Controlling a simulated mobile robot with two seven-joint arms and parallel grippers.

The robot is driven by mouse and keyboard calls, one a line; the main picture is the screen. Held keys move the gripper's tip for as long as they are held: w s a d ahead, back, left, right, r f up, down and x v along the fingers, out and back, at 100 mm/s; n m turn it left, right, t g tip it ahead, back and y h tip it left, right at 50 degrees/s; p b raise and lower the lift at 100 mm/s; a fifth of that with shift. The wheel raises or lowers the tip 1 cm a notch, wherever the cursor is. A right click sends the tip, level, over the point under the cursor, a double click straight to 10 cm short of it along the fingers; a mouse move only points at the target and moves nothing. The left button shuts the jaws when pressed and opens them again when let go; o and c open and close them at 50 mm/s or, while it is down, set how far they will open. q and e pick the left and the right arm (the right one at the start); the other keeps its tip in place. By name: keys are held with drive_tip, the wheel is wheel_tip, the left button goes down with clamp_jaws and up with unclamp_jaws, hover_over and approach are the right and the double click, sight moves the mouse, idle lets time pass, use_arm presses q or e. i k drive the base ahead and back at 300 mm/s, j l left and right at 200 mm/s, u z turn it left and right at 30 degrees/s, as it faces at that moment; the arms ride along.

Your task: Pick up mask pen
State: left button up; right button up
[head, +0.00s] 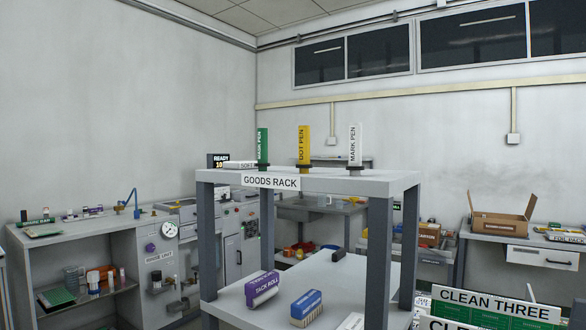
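The mask pen (263,148) is a green upright block with a dark foot, its lettering running up its face and partly hard to read. It stands on the top shelf of the goods rack (330,182), at the left of two similar pens. The yellow dot pen (304,146) is to its right, and the white mark pen (354,147) is farther right. Neither of my grippers shows in the head view.
A flat white block (240,164) lies left of the mask pen on the top shelf. The lower shelf holds a purple tack roll box (262,289) and a blue block (306,308). A workbench (100,230) stands left, and an open cardboard box (500,222) is at right.

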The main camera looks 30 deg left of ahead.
sight(262, 152)
drive_tip(key=z, duration=1.25)
drive_tip(key=u, duration=2.35)
